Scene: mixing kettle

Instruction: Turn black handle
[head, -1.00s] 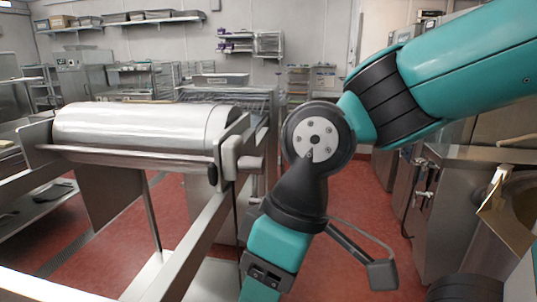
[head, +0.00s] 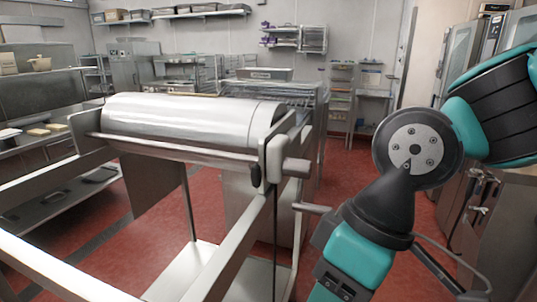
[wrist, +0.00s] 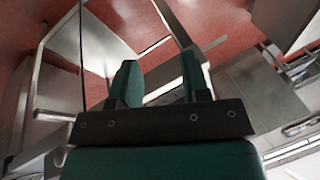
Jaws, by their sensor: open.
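A small black handle-like part (head: 256,174) hangs below the light grey bracket at the right end of a steel cylinder (head: 190,122). I cannot tell for sure that it is the task's black handle. A grey cylindrical knob (head: 296,168) sticks out to the right of the bracket. My gripper (wrist: 160,80) shows two dark green fingers spread apart with nothing between them in the wrist view. In the head view my arm stands to the right of the cylinder, apart from it, and the fingertips are out of the picture. No handle is clear in the wrist view.
A steel frame rail (head: 225,240) runs from the bracket toward the front left. Shelves and racks line the back wall.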

